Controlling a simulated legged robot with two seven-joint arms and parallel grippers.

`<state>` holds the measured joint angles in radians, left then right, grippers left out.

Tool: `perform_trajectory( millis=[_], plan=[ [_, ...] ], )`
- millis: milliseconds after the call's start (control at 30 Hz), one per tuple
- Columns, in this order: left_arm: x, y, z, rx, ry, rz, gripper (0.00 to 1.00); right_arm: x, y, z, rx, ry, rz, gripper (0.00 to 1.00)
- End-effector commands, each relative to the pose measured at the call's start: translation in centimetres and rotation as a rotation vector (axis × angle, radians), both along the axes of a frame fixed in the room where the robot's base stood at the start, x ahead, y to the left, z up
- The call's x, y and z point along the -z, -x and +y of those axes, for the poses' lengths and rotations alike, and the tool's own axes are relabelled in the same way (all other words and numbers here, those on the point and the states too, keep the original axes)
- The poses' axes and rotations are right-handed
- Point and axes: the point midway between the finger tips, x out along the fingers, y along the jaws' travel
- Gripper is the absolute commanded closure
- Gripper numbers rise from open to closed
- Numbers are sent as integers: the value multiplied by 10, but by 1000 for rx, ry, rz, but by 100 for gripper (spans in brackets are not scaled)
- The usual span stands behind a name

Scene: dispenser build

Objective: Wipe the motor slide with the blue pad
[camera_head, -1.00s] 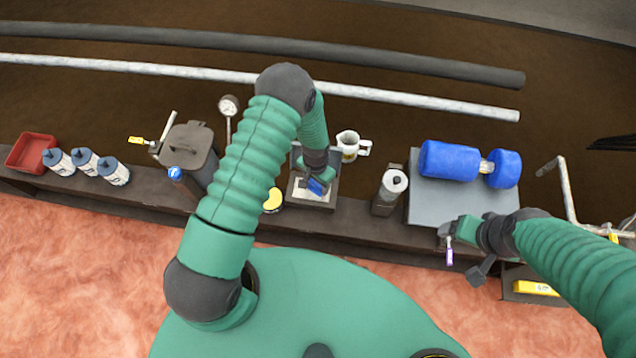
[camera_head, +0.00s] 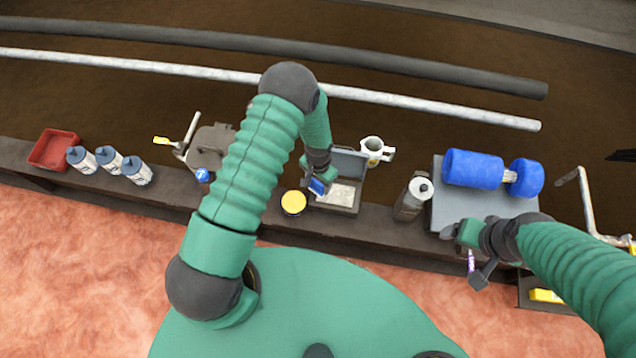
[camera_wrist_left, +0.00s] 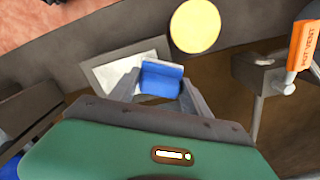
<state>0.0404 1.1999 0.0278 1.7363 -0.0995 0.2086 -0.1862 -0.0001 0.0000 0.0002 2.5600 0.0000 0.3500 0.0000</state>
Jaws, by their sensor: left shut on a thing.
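My left gripper (camera_head: 318,178) is shut on the blue pad (camera_head: 317,187). In the wrist view, the pad (camera_wrist_left: 161,79) sits between the two grey fingers (camera_wrist_left: 160,92). In the head view it is at the left edge of an open dark box (camera_head: 344,209) with a pale inside; I cannot tell whether they touch. A blue motor-like cylinder (camera_head: 472,169) lies on a grey plate (camera_head: 450,208) at the right, perhaps the motor slide. My right gripper (camera_head: 452,231) is at that plate's front left corner; its fingers are unclear.
A yellow-topped round tin (camera_head: 294,203) stands just left of the box. A white mug (camera_head: 374,151) is behind it and a grey canister (camera_head: 411,197) to its right. White bottles (camera_head: 108,160) and a red bin (camera_head: 54,149) are far left. Pipes run behind the bench.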

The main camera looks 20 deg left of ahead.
Motion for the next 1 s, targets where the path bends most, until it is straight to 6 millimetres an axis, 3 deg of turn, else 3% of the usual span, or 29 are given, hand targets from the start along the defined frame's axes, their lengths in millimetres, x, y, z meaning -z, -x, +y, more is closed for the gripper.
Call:
perform_trajectory(
  millis=[600,1000],
  plan=[
    [-58,-6,-4,0,2,1,77,-47,0,0,0,0,0,19],
    [-60,-7,-4,0,2,1,77,-49,0,0,0,0,0,19]
  ],
)
